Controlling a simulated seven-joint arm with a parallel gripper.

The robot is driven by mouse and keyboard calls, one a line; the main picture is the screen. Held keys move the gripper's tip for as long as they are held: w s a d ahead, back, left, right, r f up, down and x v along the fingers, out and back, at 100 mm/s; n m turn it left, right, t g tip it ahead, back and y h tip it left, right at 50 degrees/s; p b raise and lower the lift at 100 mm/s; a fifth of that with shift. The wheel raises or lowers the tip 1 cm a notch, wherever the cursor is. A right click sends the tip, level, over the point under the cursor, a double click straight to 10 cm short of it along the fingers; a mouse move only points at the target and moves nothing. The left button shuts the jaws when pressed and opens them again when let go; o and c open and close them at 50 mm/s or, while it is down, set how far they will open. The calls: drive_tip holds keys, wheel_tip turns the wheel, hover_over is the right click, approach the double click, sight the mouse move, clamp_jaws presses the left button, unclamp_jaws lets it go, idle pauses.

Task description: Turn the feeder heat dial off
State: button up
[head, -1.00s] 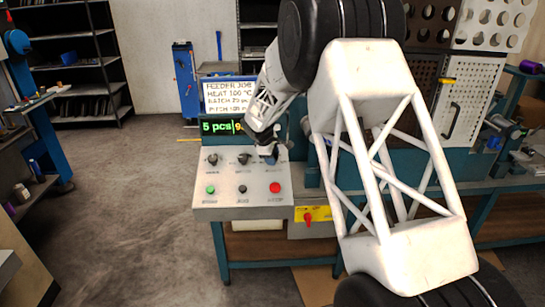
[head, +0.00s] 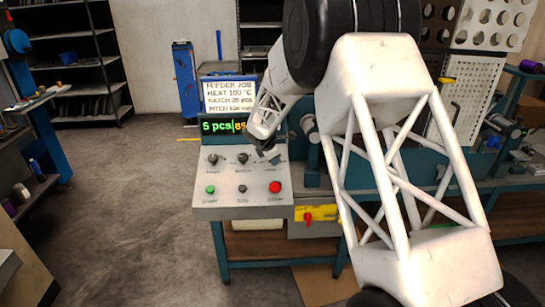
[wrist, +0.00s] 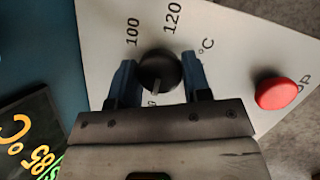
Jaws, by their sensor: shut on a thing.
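The feeder heat dial is a round black knob (wrist: 160,70) in the wrist view, with a light pointer line facing the lower part of the picture. Printed marks 100, 120 and °C stand around its far side; other marks are hidden by my gripper. My gripper (wrist: 160,82) is shut on this dial, a blue finger on each side. In the head view my gripper (head: 267,151) is at the right-hand dial of the panel's top row and partly hides it. A green and orange display (head: 224,126) reads 5 pcs and, at its partly hidden right, 85.
The grey control panel (head: 240,207) also carries two other black dials (head: 212,159) (head: 243,158), a green button (head: 210,189), a black button (head: 243,189) and a red button (head: 275,187). A white job sign (head: 228,94) stands behind. Floor at left is clear.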

idle(0.4)
drive_tip(key=o, duration=0.9)
drive_tip(key=v, duration=0.8)
